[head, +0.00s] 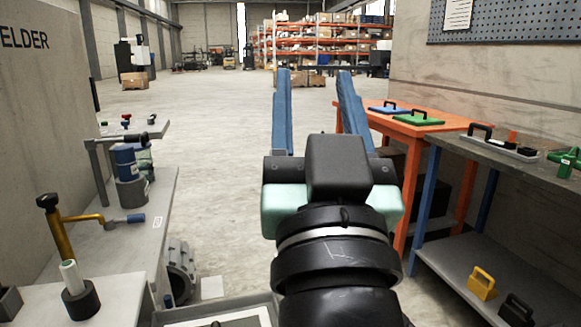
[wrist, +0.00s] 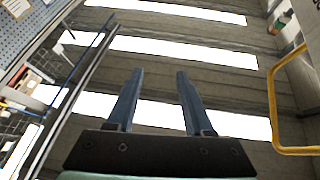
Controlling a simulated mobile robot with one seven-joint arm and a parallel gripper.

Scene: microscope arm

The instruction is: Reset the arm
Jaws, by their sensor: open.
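My gripper (head: 314,76) is in the middle of the head view, its two blue fingers spread apart with nothing between them. It points up and away over the open floor, touching nothing. In the wrist view the same open gripper (wrist: 159,74) shows against the ceiling and its bright light strips. No object is held. I cannot tell a microscope for certain in either view.
At left, grey benches hold a brass-coloured lever (head: 80,216) with a blue handle, a white-and-black post (head: 76,285) and blue cylinders (head: 128,165). At right, an orange table (head: 440,125) and grey table (head: 480,150) carry handled plates. The concrete floor (head: 215,130) between is clear.

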